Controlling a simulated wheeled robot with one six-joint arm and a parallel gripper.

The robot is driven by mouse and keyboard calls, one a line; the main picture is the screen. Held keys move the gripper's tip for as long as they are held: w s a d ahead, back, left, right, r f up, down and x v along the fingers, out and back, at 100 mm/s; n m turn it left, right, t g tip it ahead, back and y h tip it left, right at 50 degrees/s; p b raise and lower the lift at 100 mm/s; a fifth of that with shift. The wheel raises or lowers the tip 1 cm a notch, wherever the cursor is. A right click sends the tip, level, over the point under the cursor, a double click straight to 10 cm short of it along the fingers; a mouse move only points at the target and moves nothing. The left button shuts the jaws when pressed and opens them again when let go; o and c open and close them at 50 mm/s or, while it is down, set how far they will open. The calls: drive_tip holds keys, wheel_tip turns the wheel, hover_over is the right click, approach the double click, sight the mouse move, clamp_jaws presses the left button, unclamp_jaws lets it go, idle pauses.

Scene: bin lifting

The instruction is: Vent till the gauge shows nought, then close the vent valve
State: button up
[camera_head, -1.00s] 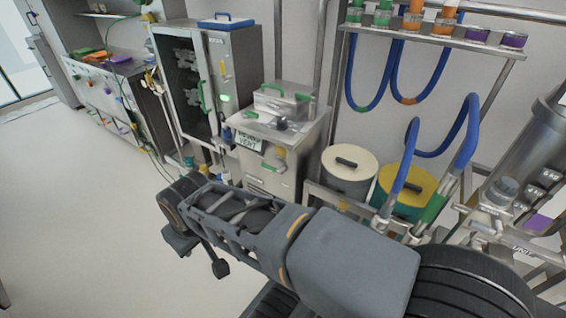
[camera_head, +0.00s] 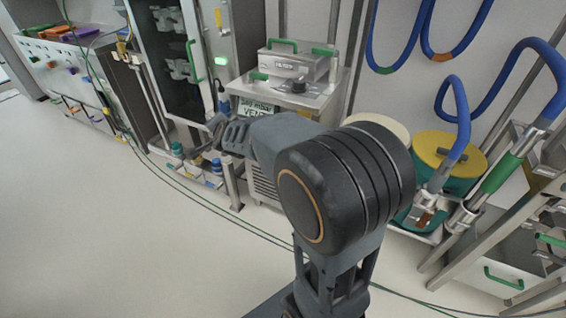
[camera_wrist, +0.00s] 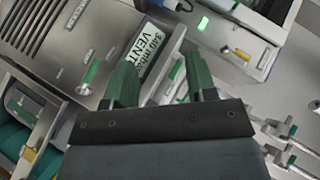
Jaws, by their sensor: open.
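The gauge display (camera_wrist: 152,52) is a pale panel on the front of the steel unit in the wrist view. It appears to read about 340 mbar with the word VENT. In the head view the same display (camera_head: 258,107) is partly hidden by my arm. My gripper (camera_wrist: 165,72) is open, its two green fingers pointing towards the unit, with the display partly behind the left finger. A small green lever (camera_wrist: 177,69) shows between the fingertips; I cannot tell whether it is the vent valve or whether a finger touches it. Nothing is visibly held.
A steel cabinet (camera_head: 229,39) with a green light stands left of the unit. A lidded steel box (camera_head: 293,66) sits on top. Yellow-lidded drum (camera_head: 446,150) and blue hoses (camera_head: 497,85) are at right. Cables cross the floor; the floor at left is clear.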

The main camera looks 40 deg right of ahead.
drive_tip(key=w+d+f+m+g+h+b, duration=0.1)
drive_tip(key=d+f+m+g+h+b, duration=0.2)
drive_tip(key=d+f+m+h+b, duration=0.45)
drive_tip(key=w+d+f+m+g+h+b, duration=0.2)
drive_tip(key=d+f+m+h+b, duration=0.2)
drive_tip(key=d+f+m, duration=0.65)
drive_tip(key=w+d+f+b, duration=0.1)
drive_tip(key=w+d, duration=0.1)
drive_tip(key=d, duration=0.1)
drive_tip(key=w+d+f+n+b, duration=0.1)
drive_tip(key=d+f, duration=0.1)
drive_tip(key=d, duration=0.1)
drive_tip(key=w+d+f+n+b, duration=0.1)
drive_tip(key=w+d, duration=0.1)
drive_tip(key=d, duration=0.1)
drive_tip(key=shift+w+f+b, duration=0.2)
drive_tip(key=shift+w+b, duration=0.1)
drive_tip(key=shift+b, duration=0.05)
clamp_jaws()
